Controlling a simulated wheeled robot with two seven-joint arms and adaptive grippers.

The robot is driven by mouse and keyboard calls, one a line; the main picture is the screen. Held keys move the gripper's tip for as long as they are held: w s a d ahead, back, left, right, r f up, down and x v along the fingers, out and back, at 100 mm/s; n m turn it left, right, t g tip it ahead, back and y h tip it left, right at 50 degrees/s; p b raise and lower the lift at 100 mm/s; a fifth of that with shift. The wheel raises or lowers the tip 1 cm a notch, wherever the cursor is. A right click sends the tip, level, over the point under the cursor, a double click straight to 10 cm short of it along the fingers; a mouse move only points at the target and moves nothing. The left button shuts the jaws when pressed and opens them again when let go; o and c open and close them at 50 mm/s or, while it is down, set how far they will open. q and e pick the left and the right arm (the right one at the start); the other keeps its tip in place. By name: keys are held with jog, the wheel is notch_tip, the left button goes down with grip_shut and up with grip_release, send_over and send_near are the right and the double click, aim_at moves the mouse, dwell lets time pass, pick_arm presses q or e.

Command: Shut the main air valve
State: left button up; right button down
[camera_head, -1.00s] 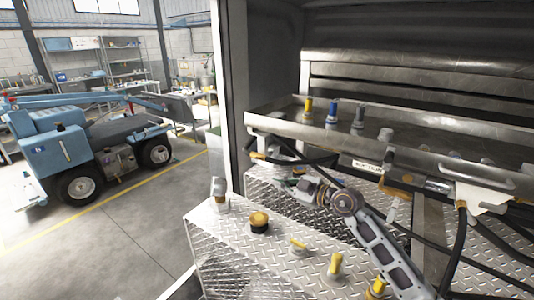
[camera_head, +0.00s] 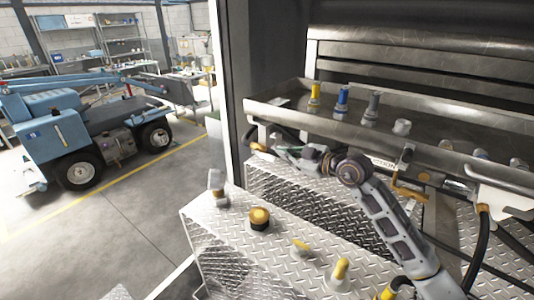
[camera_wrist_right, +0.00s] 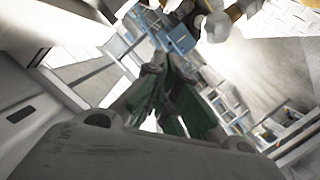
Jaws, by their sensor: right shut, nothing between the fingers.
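My right gripper (camera_head: 284,151) is in the head view, shut and empty, under the left end of the metal tray. A small orange-yellow handle (camera_head: 260,147) is just left of its fingertips; I cannot tell whether they touch. In the right wrist view, the green-sided fingers (camera_wrist_right: 168,100) are close together in the middle. An orange bent handle (camera_head: 405,190) hangs under the tray farther right. No readable label marks the main air valve. My left gripper is out of view.
The metal tray (camera_head: 290,110) holds yellow, blue and grey nozzles above my right arm. A diamond-plate box top (camera_head: 225,225) with several caps lies below. Black hoses (camera_head: 475,255) hang at the right. A blue vehicle (camera_head: 60,130) stands on the open floor at the left.

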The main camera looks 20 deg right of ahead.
jog(key=p, duration=0.2)
send_over(262, 156)
jog(key=s, duration=0.5)
jog(key=shift+f, duration=1)
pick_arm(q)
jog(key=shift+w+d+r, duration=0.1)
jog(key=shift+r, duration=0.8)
pick_arm(e)
jog(key=f, duration=0.1)
jog(key=w+f, duration=0.1)
jog(key=f, duration=0.1)
jog(key=shift+w+d+f, duration=0.2)
jog(key=shift+d+f, duration=0.05)
jog(key=shift+d, duration=0.15)
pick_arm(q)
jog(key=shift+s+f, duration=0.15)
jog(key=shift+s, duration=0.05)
pick_arm(e)
jog(key=shift+f, duration=0.15)
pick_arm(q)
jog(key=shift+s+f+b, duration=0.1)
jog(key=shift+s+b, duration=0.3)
pick_arm(e)
jog(key=shift+s+d, duration=0.1)
